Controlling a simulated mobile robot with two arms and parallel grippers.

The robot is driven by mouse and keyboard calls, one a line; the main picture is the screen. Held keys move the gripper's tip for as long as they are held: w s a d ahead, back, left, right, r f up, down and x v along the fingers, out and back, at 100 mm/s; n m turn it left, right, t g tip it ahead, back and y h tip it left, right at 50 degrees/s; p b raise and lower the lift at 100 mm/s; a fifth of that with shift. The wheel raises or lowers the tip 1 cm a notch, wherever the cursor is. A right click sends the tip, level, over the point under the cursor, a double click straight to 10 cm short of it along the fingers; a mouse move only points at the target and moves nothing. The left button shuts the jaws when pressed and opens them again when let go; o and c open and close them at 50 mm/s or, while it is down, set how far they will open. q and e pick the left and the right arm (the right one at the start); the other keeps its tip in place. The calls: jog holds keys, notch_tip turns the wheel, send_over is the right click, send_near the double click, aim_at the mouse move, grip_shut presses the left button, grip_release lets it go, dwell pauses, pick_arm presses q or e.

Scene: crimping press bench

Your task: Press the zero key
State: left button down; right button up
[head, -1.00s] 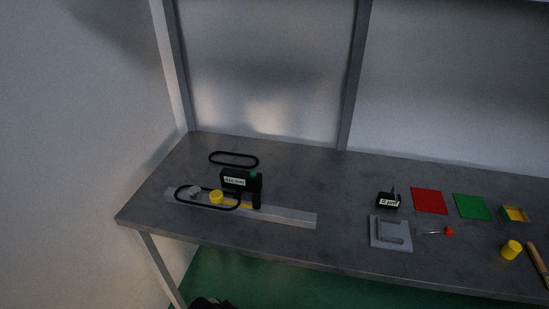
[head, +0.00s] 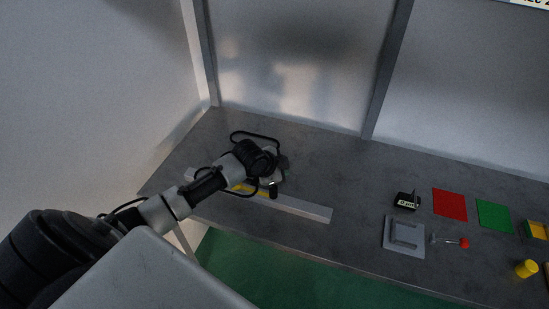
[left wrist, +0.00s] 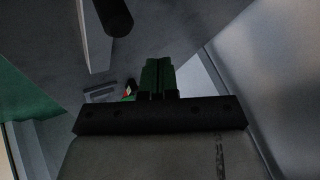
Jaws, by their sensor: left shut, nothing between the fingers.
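My left gripper (head: 268,168) is over the black readout box (head: 284,164) on the bench, and in the head view it hides most of that box, including its label and green key. In the left wrist view the closed fingers (left wrist: 158,72) are shut with nothing between them. I cannot tell whether they touch the box. The grey rail (head: 300,208) with a yellow strip runs in front, and a black handle (head: 273,190) stands beside the gripper. My right gripper is not in view.
A black cable loop (head: 250,135) lies behind the gripper. To the right are a small labelled black box (head: 406,200), a grey block (head: 404,234), a red mat (head: 450,205), a green mat (head: 495,214) and a yellow cylinder (head: 526,268). The bench between rail and these is clear.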

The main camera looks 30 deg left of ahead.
pick_arm(q)
jog(key=w+a+r+t, duration=0.1)
jog(key=w+a+r, duration=0.5)
jog(key=a+r, duration=0.1)
jog(key=shift+w+m+t, duration=0.2)
jog(key=shift+m+t, duration=0.1)
jog(key=shift+m, duration=0.1)
jog(key=shift+f, duration=0.1)
notch_tip(320, 180, down, 8)
jog(key=b, duration=0.6)
jog(key=shift+b, duration=0.35)
jog(key=shift+f, duration=0.4)
dwell(0.8)
jog(key=shift+f, duration=0.35)
